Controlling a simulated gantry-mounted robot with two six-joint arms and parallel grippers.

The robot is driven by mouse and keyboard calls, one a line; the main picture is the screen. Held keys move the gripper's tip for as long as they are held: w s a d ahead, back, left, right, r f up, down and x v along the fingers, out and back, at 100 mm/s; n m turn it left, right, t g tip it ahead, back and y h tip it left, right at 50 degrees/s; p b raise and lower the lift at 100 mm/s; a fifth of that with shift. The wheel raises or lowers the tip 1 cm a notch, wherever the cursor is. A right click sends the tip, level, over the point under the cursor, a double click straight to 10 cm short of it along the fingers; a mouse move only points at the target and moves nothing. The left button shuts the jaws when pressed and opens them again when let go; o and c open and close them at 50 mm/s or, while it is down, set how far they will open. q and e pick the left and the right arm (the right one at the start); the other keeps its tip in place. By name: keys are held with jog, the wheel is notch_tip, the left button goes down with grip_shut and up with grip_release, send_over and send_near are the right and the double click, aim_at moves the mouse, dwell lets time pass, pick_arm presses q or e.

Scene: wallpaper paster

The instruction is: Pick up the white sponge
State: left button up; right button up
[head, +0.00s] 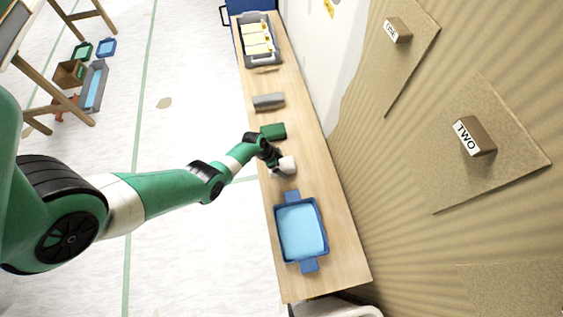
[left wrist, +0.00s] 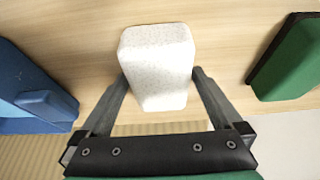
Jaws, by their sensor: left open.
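The white sponge (head: 286,165) lies on the wooden table (head: 340,236), between a green block and a blue tray. In the left wrist view the speckled white sponge (left wrist: 157,62) sits between the spread fingers of my left gripper (left wrist: 160,88). The fingers stand on either side of its near end, and I cannot tell whether they touch it. In the head view my left gripper (head: 273,162) is at the sponge's left side. My right gripper is not in view.
The blue tray (head: 279,238) with light blue contents is near the table's front end. The green block (head: 273,131) is close beyond the sponge, with a grey block (head: 268,101) farther back. A grey bin (head: 247,50) stands at the far end. A wall is on the right.

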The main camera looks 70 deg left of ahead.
aim_at(285, 164)
pick_arm(q)
jog(key=shift+w+f, duration=0.1)
jog(key=shift+f, duration=0.05)
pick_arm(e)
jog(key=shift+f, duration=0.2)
pick_arm(q)
jog(key=shift+f, duration=0.25)
jog(key=shift+c, duration=0.2)
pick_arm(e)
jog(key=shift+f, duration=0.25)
pick_arm(q)
jog(key=c, duration=1.1)
jog(key=shift+r, duration=0.15)
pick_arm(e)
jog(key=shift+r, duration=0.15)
pick_arm(q)
jog(key=r+p, duration=0.5)
jog(key=shift+s+d, duration=0.15)
jog(key=shift+s, duration=0.05)
jog(key=s+d+r+p, duration=0.2)
jog(key=s+d+p, duration=0.1)
jog(key=p, duration=0.1)
jog(key=s+d+r+p, duration=0.3)
jog(key=p, duration=0.1)
jog(key=s+d+r+p, duration=0.3)
jog(key=s+p, duration=0.1)
jog(key=shift+d, duration=0.1)
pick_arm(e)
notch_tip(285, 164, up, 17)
